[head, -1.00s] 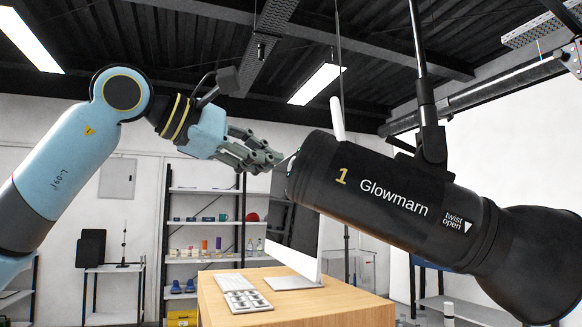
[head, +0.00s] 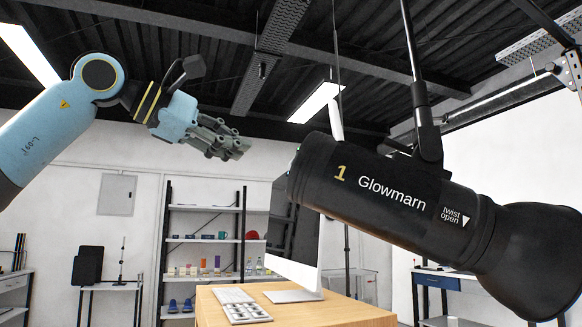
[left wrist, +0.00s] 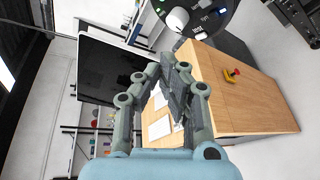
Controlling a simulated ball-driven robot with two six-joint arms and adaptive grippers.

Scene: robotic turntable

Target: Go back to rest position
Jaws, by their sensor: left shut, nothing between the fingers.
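My left gripper (head: 240,148) is in the upper left of the head view, at the end of my blue left arm. It is shut and empty, in the air, with a clear gap to the black lamp (head: 385,200) marked "1 Glowmarn" at its right. In the left wrist view the two fingers (left wrist: 175,95) are together with nothing between them. The lamp's round back panel with a white knob (left wrist: 177,19) shows at the top of that view. My right gripper is in neither view.
Shelves (head: 205,209) stand behind. Space left of the lamp is free.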

